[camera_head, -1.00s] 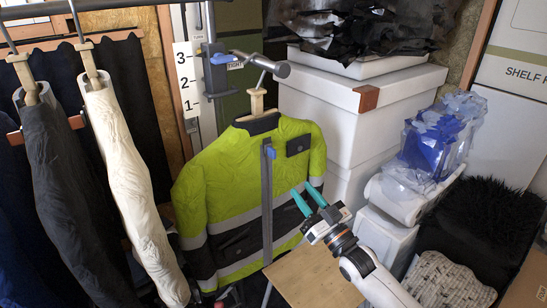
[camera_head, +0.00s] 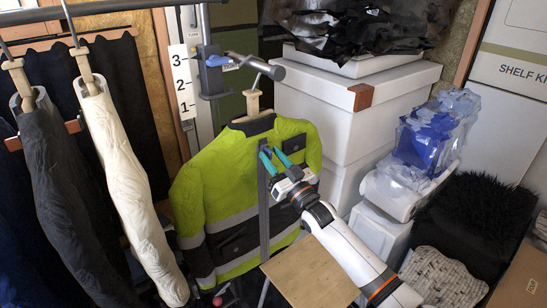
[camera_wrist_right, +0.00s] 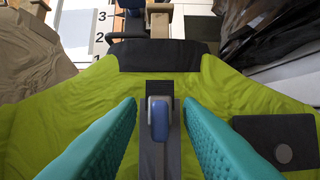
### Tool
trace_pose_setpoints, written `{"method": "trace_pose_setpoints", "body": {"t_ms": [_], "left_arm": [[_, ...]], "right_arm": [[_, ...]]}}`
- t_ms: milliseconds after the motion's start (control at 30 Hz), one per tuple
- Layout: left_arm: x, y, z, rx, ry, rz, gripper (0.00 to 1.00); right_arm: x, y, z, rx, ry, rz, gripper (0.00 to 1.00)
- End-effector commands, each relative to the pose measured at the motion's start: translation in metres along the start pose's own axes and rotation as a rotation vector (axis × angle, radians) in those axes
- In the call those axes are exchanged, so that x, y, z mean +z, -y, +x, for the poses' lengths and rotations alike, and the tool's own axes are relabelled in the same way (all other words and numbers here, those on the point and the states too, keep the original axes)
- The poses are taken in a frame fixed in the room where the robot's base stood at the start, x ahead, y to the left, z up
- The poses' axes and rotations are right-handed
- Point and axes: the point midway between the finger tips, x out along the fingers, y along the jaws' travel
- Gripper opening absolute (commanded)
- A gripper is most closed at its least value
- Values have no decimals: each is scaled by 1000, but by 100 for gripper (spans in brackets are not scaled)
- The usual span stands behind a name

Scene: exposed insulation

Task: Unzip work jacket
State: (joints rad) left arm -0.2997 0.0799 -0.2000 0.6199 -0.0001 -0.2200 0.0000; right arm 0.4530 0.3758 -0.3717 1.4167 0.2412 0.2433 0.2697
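The work jacket (camera_head: 225,185) is bright yellow-green with grey bands and dark panels, hanging on a wooden hanger. A dark grey zipper strip (camera_head: 264,215) runs down its front. In the right wrist view the blue zipper pull (camera_wrist_right: 159,118) sits near the top of the strip, below the dark collar (camera_wrist_right: 158,55). My right gripper (camera_head: 272,157) is at the upper front of the jacket. Its teal fingers are open, one on each side of the pull, with gaps showing. In the head view the fingers hide the pull. My left gripper is not seen.
A grey rail with a blue clamp (camera_head: 215,62) holds the hanger. A white and a dark garment (camera_head: 125,180) hang at the left. White boxes (camera_head: 330,110) stand behind right. A wooden board (camera_head: 310,275) lies below my right arm.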

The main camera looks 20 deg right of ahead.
Motion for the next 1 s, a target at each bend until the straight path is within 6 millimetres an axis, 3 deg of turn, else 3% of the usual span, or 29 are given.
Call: {"method": "trace_pose_setpoints", "body": {"t_ms": [167, 367, 767, 867, 1000], "left_arm": [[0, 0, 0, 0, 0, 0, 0], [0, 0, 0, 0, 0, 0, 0], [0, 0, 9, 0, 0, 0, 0], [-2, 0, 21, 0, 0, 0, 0], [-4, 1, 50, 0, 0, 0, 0]], "right_arm": [[0, 0, 0, 0, 0, 0, 31], [0, 0, 0, 0, 1, 0, 0], [-10, 0, -4, 0, 0, 0, 0], [-25, 0, -11, 0, 0, 1, 0], [-59, 0, -25, -1, -1, 1, 0]]}}
